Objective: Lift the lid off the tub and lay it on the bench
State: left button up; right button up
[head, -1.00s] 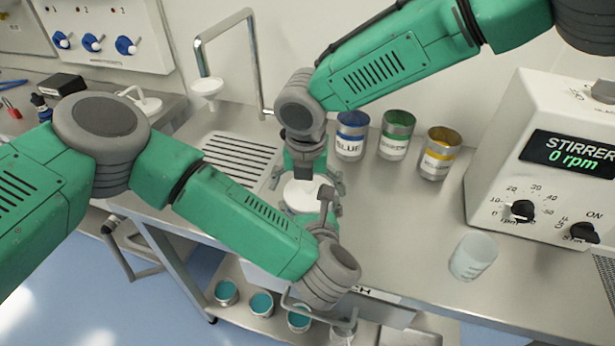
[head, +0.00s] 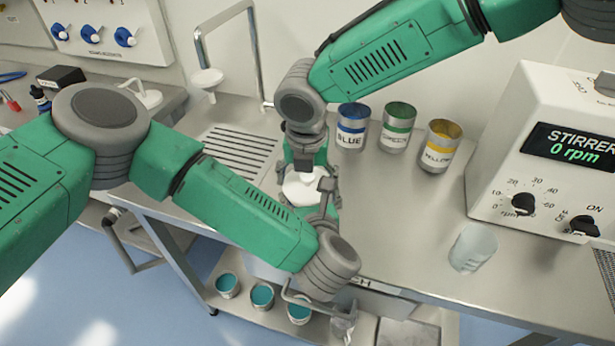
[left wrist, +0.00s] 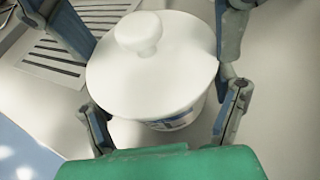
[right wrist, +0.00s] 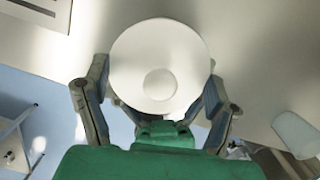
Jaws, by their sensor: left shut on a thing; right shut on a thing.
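The white tub (left wrist: 182,120), with a blue mark on its side, shows under its round white lid (head: 300,184) in the left wrist view. The lid has a round knob (left wrist: 138,32) and covers the tub; I cannot tell whether there is a gap between them. My left gripper (head: 326,200) comes from the near side, its fingers around the tub below the lid's rim, shut on the tub. My right gripper (head: 306,172) reaches down from above, its fingers at opposite edges of the lid (right wrist: 160,50), shut on the lid. The fingertips are partly hidden.
Blue, green and yellow labelled tins (head: 398,128) stand behind on the bench (head: 400,215). A stirrer box (head: 545,150) and a clear beaker (head: 473,248) are at the right. A slotted drainer (head: 238,155) lies to the left. Bare bench lies between tins and beaker.

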aim_at(308, 176)
pick_arm(q)
jog(key=shift+f, duration=0.1)
pick_arm(e)
jog(key=shift+r, duration=0.15)
jog(key=shift+r, duration=0.95)
jog(key=shift+r, duration=0.1)
jog(key=shift+r, duration=1.9)
pick_arm(q)
jog(key=o, duration=1.6)
